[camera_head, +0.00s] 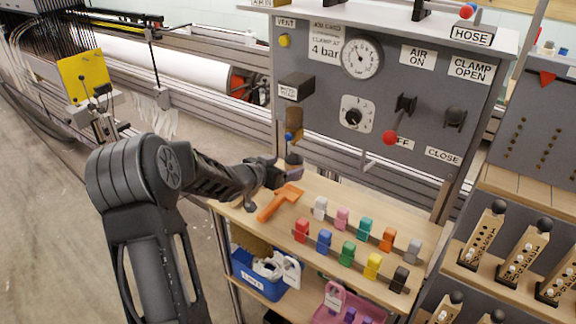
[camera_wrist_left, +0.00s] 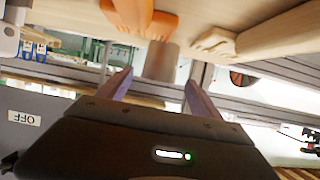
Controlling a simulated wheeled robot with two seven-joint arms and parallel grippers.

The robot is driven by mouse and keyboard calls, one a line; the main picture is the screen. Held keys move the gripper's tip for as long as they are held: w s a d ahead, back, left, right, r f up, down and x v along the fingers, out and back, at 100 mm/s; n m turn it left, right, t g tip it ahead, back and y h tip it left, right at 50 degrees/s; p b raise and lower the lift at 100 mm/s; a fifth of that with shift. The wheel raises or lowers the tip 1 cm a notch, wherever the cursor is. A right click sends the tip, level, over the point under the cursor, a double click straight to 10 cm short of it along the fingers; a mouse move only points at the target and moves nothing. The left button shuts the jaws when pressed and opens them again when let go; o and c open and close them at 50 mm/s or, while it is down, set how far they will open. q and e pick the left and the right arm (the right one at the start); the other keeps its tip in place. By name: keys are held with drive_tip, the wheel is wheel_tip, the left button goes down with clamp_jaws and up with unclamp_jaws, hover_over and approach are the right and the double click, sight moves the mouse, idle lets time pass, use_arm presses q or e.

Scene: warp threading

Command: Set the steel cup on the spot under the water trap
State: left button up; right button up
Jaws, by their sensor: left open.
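My left gripper (camera_head: 291,167) reaches over the back left of the wooden bench, just below the water trap (camera_head: 293,124). In the left wrist view, which is upside down, my open fingers (camera_wrist_left: 157,78) point at a plain grey cylinder that looks like the steel cup (camera_wrist_left: 162,60). It stands on the bench, lined up between the fingertips, with a gap on each side. Whether it is fully between them I cannot tell. In the head view I cannot make out the cup near the gripper. The spot under the trap is not clearly visible. My right gripper is out of view.
An orange tool (camera_head: 280,202) lies on the bench close to my gripper, also in the wrist view (camera_wrist_left: 140,18). Several coloured blocks in rows (camera_head: 347,252) stand to the right. The grey panel (camera_head: 325,70) with gauge and valves rises behind. A blue bin (camera_head: 262,278) sits below.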

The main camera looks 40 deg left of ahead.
use_arm(q)
drive_tip(key=p+v, duration=0.1)
drive_tip(key=v, duration=0.8)
drive_tip(key=shift+s+r, duration=0.15)
drive_tip(key=shift+s, duration=0.2)
drive_tip(key=shift+d, duration=0.1)
idle(0.9)
